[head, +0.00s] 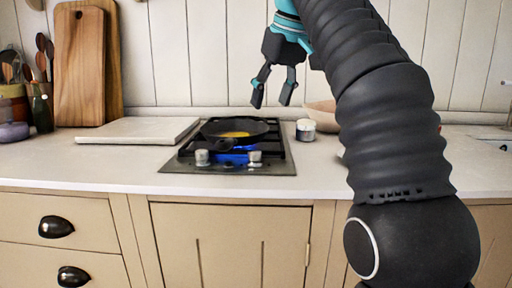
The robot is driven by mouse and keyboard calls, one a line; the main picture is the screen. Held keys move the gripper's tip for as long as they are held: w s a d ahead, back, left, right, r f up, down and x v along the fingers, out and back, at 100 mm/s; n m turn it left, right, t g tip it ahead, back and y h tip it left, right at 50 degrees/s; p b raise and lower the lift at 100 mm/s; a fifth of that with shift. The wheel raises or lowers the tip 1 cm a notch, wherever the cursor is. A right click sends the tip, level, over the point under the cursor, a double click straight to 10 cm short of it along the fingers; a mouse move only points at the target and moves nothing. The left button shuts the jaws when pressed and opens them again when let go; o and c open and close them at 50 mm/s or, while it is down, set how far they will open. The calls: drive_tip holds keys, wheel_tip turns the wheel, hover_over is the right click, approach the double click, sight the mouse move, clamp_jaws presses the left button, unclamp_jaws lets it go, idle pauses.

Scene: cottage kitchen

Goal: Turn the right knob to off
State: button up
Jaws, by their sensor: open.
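The cooktop (189,166) is set in the counter, with two pale knobs along its front edge. The right knob (255,157) is to the right of the left knob (202,157). Its pointer direction is too small to tell. A blue glow shows beneath the pan, between the knobs. A black pan (212,130) with something yellow in it sits on the cooktop. My gripper (272,105) is open and empty, fingers pointing down, in the air above and behind the right knob in the picture, touching nothing.
A white-labelled tin (306,130) and a bowl (321,114) stand right of the cooktop, the bowl partly hidden by my arm. A pale board (139,131) lies to the left. Wooden cutting boards (79,68) lean on the wall. The counter front strip is clear.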

sight(255, 152)
drive_tip(key=shift+w+a, duration=0.15)
drive_tip(key=shift+a, duration=0.1)
drive_tip(key=b+x, duration=0.3)
drive_tip(key=x, duration=1)
drive_tip(key=shift+f, duration=0.2)
drive_tip(key=shift+c, duration=0.3)
clamp_jaws()
